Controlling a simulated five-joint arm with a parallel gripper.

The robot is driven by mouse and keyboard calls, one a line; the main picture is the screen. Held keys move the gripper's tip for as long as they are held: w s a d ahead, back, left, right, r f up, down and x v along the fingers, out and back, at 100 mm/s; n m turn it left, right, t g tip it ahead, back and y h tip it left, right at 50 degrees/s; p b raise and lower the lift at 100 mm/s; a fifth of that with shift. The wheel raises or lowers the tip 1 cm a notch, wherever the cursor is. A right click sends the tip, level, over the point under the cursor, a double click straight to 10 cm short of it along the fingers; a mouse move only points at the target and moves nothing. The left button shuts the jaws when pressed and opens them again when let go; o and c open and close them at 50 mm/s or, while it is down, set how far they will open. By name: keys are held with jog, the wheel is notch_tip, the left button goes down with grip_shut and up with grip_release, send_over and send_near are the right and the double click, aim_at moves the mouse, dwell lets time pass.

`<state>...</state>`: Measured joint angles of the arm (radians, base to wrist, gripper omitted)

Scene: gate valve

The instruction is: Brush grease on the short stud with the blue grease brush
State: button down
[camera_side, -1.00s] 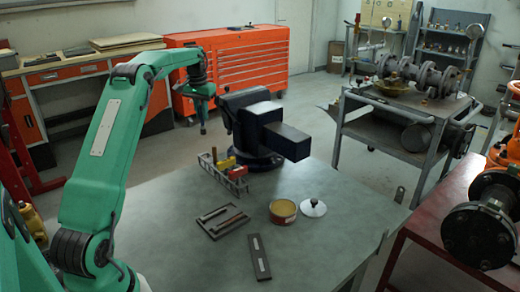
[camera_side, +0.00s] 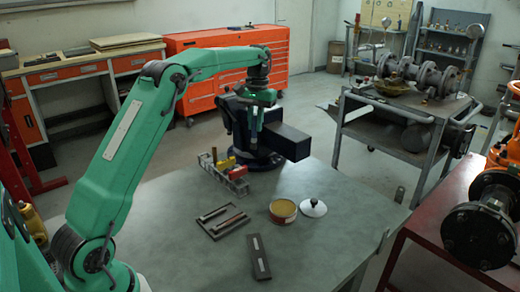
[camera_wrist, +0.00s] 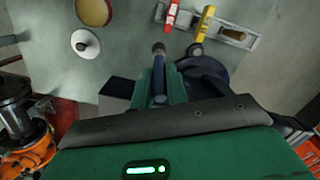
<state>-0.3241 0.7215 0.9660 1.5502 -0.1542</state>
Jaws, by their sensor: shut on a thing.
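My gripper (camera_side: 257,112) is in front of the vise in the side view, raised above the table. In the wrist view my gripper (camera_wrist: 159,88) is shut on the blue grease brush (camera_wrist: 158,72), whose dark tip points away from the palm. The brush hangs down in the side view (camera_side: 254,128). Two rods, a paler one (camera_side: 212,213) and a browner one (camera_side: 230,221), lie in a flat tray (camera_side: 222,235) on the table; I cannot tell which is the short stud. An open tin of yellowish grease (camera_side: 283,211) stands right of the tray; it also shows in the wrist view (camera_wrist: 94,10).
A dark vise (camera_side: 285,142) stands at the table's back. A rack (camera_side: 238,185) holding red and yellow items stands before it. A white knobbed lid (camera_side: 313,208) lies beside the tin. A dark plate (camera_side: 260,262) lies nearer the front. The table's right part is clear.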

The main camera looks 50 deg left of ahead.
jog(key=d+g, duration=0.1)
jog(key=d, duration=1.6)
jog(key=shift+g, duration=0.4)
jog(key=x, duration=0.5)
jog(key=shift+w+d+f, duration=0.1)
jog(key=shift+w+d, duration=0.1)
jog(key=shift+f, duration=0.2)
jog(key=shift+f, duration=2.8)
jog(key=shift+f, duration=0.55)
jog(key=shift+r, duration=0.15)
notch_tip(320, 180, up, 7)
